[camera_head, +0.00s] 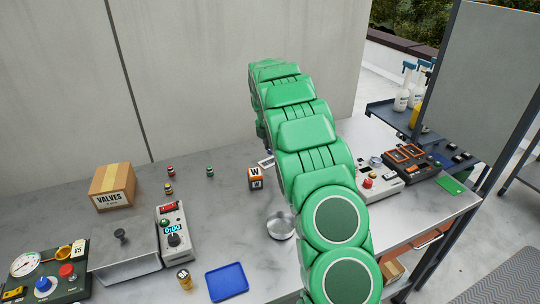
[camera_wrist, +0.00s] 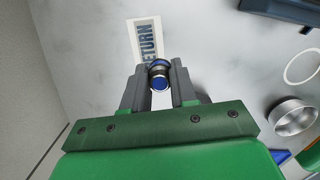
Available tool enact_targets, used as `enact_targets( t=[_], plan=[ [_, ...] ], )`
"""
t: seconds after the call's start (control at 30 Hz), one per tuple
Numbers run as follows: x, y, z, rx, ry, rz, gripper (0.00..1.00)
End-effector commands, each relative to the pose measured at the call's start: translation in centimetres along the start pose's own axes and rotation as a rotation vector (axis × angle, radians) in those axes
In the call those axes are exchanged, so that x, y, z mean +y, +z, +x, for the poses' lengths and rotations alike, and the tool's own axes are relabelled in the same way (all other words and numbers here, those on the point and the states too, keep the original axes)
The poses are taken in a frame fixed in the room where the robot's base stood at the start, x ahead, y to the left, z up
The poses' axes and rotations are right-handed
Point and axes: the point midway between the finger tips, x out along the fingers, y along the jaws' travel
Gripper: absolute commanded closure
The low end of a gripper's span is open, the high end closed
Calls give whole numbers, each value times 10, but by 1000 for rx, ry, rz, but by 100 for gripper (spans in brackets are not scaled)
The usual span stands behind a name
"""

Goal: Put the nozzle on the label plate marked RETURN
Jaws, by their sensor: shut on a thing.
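In the wrist view my gripper (camera_wrist: 157,72) is shut on the nozzle (camera_wrist: 160,82), a small metal piece with a blue end, held between the fingertips. The white label plate with blue letters, RETURN (camera_wrist: 147,42), lies on the worktop just beyond the fingertips. The nozzle overlaps the plate's near end in this view, and I cannot tell whether it touches the plate. The plate's first letter is partly covered. In the head view my green arm hides most of the gripper, and a white plate edge (camera_head: 265,163) shows beside the arm.
A metal bowl (camera_head: 281,226) stands near my arm. A control box (camera_head: 373,182) stands right. Worktop around the plate is mostly clear.

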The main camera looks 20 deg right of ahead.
Motion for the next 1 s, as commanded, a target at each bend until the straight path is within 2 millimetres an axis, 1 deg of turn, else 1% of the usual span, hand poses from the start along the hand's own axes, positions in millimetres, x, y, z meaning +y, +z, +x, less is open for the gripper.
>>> enact_targets(
  t=[0.03, 0.1, 0.23, 0.57, 0.8, 1.0],
  plan=[
    [3, 2, 7, 2, -2, 0, 100],
    [7, 4, 13, 2, -1, 1, 100],
    [14, 7, 20, -1, 1, 2, 100],
    [19, 9, 30, 1, -1, 2, 100],
    [20, 5, 59, 2, -3, 0, 100],
    [20, 5, 60, 1, -1, 0, 100]
  ],
)
